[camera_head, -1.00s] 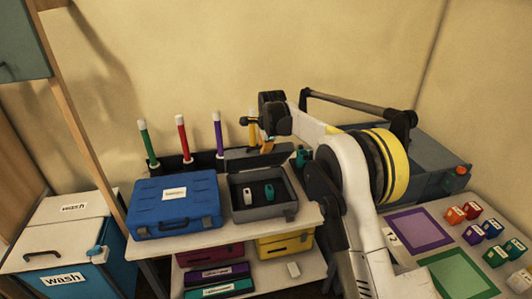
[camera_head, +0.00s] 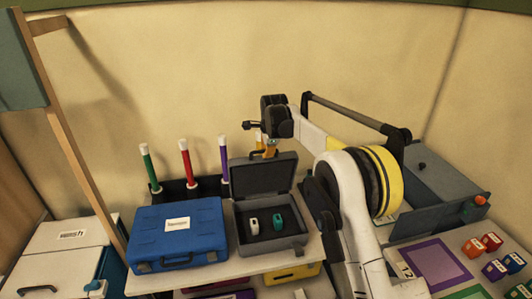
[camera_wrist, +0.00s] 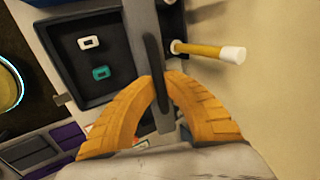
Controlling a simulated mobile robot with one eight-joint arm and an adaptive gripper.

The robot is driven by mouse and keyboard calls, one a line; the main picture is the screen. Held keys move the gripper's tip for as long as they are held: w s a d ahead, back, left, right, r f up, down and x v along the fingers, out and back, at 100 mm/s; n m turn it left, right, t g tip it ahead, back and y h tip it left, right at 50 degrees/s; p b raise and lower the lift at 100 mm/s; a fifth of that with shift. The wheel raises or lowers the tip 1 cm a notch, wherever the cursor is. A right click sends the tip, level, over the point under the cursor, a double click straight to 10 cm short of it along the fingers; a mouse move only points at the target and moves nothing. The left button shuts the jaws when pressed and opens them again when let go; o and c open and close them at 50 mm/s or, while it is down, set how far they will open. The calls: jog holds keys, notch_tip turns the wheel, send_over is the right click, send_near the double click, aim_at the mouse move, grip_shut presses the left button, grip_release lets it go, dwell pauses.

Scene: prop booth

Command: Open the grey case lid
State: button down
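The grey case (camera_head: 243,238) stands on the white shelf, right of the blue case. Its lid (camera_head: 262,178) is raised and stands about upright at the back, inner side facing the head camera. A white and a teal item lie in the case. My gripper (camera_head: 265,150) is at the lid's top edge. In the wrist view, its orange fingertips (camera_wrist: 163,83) close in on both sides of the lid's dark handle (camera_wrist: 153,62). The lid (camera_wrist: 142,12) shows there nearly edge-on. The exact contact is partly hidden by the fingers.
The blue case (camera_head: 178,238) is shut, left of the grey case. Green, red (camera_head: 185,160) and purple sticks stand behind. A grey-blue box (camera_head: 435,180) stands right, behind my arm.

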jog(key=c, duration=1.5)
grip_release()
jog(key=shift+s+r, duration=0.1)
jog(key=shift+o, duration=0.2)
jog(key=v, duration=1.2)
